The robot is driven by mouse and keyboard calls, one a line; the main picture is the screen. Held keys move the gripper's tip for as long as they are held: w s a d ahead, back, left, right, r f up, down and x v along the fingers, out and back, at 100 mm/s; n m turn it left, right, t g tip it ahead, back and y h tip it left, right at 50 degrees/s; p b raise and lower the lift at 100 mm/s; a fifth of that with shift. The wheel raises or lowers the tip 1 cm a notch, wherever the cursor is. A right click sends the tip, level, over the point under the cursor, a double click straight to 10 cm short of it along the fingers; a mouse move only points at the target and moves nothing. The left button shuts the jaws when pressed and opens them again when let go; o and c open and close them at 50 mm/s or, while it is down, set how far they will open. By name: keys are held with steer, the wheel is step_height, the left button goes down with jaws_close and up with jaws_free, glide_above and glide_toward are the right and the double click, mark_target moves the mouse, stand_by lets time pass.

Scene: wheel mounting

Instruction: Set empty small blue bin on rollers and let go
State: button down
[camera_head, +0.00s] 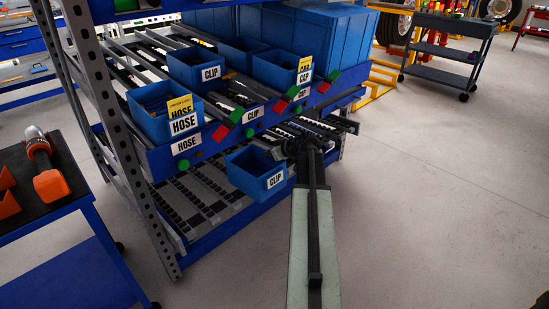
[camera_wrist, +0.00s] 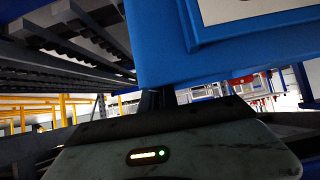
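The small blue bin (camera_head: 257,173) with a CLIP label is at the front of the rack's lower level, below the upper shelf edge. It looks tilted, and its inside looks empty as far as it shows. My gripper (camera_head: 287,150) is at its right side and appears shut on its wall. In the wrist view the bin (camera_wrist: 215,55) fills the upper right, and dark fingers (camera_wrist: 157,101) run up to it. The lower rollers (camera_head: 200,190) lie behind and left of the bin. I cannot tell whether the bin touches them.
The upper level holds blue bins labelled HOSE (camera_head: 165,112), CLIP (camera_head: 200,70) and CAP (camera_head: 283,70). A perforated grey post (camera_head: 120,130) stands left. A blue tool cart (camera_head: 65,255) is nearer left. The floor (camera_head: 430,190) on the right is clear.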

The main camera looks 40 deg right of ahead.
mark_target(254, 154)
steer(key=w, duration=0.2)
steer(key=w+f, duration=0.1)
steer(key=w, duration=0.1)
steer(key=w+b, duration=0.1)
steer(key=w, duration=0.2)
steer(key=shift+f, duration=0.15)
steer(key=shift+s+f+b, duration=0.1)
steer(key=shift+f+b, duration=0.5)
steer(key=shift+b, duration=0.05)
steer(key=shift+f+b, duration=0.55)
